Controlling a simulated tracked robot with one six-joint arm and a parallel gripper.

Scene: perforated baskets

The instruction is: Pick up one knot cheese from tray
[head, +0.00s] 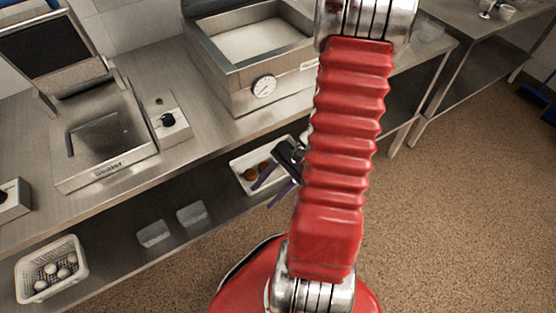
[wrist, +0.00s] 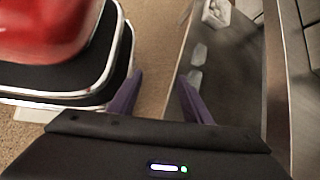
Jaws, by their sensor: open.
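A white tray (head: 257,156) sits on the lower shelf, partly hidden behind my arm in the head view. Brown round pieces that look like the knot cheese (head: 250,174) lie in it; two show clearly, and others may be hidden. My gripper (head: 263,197) is black with purple fingers. In the head view its fingers are spread in front of the tray's lower right part, apparently above it. In the wrist view the gripper (wrist: 159,76) is open and empty, with floor and the shelf's edge between the fingertips. I cannot make out the tray or cheese there.
The lower shelf (head: 120,210) also bears two clear containers (head: 191,214) and a white perforated basket (head: 50,268) with pale round items. Above it, the counter holds a grill (head: 105,140) and a fryer (head: 262,65). Open floor (head: 470,220) lies to the right.

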